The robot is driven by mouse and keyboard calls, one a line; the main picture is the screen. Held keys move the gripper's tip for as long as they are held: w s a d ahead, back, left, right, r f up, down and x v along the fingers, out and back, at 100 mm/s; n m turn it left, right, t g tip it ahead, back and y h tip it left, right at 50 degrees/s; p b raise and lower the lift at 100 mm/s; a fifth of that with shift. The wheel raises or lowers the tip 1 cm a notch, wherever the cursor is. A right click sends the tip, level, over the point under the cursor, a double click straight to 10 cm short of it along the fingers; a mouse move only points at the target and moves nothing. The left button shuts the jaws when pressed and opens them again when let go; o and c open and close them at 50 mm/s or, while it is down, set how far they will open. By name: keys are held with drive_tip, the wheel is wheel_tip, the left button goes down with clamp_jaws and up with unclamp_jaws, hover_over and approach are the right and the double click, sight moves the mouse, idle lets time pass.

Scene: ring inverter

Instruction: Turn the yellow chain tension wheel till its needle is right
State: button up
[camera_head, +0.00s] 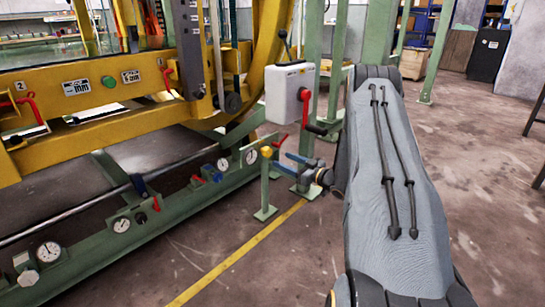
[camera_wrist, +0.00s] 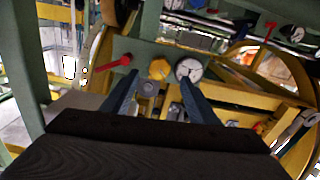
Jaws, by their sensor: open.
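The yellow tension wheel (camera_wrist: 159,68) is a small six-sided knob on a green panel in the wrist view. A round white gauge (camera_wrist: 188,68) sits just right of it; its needle is too small to read surely. A yellow knob (camera_head: 266,152), apparently the same wheel, shows in the head view beside a gauge (camera_head: 251,156). My gripper (camera_head: 284,162) is open, its blue fingers pointing left toward the wheel. In the wrist view my gripper (camera_wrist: 160,80) has the wheel ahead between its fingertips, with no visible grip on it.
A red lever (camera_wrist: 114,63) is left of the wheel in the wrist view. A grey knob (camera_wrist: 148,88) lies below it. In the head view, a white box (camera_head: 289,94) with a red handle stands above my gripper. Open floor (camera_head: 480,180) lies to the right.

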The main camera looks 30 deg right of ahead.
sight(269, 153)
drive_tip(key=b+x, duration=0.3)
drive_tip(key=x, duration=0.4)
drive_tip(key=shift+w, duration=0.15)
drive_tip(key=c, duration=1.1)
drive_tip(key=shift+r+n+p, duration=0.1)
drive_tip(key=shift+n+p, duration=0.8)
drive_tip(key=shift+p, duration=0.2)
drive_tip(key=o, duration=1.1)
